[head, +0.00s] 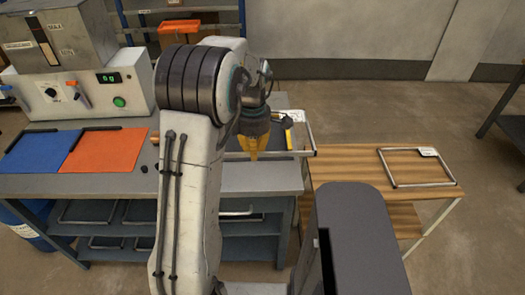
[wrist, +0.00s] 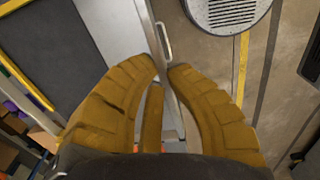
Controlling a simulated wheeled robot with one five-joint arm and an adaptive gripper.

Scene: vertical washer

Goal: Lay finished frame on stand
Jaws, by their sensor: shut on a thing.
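My gripper (head: 250,147), with yellow-brown fingers, is shut on a thin metal frame (head: 314,135) over the right end of the grey bench. In the wrist view the fingertips (wrist: 166,68) close on either side of a grey metal bar (wrist: 150,25). The held frame's right side and near bar show in the head view; the rest is partly hidden by my arm. A white tag (head: 292,115) shows by its far right corner. A wooden-topped table (head: 345,175), possibly the stand, is to the right. Another metal frame (head: 390,170) with a white tag lies flat on it.
The grey bench (head: 240,178) carries a machine (head: 95,90) with a green display, a blue mat (head: 38,152) and an orange mat (head: 105,150). Frames lie on its lower shelf. The wooden top has bare room left of its frame. A dark table edge (head: 505,125) stands far right.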

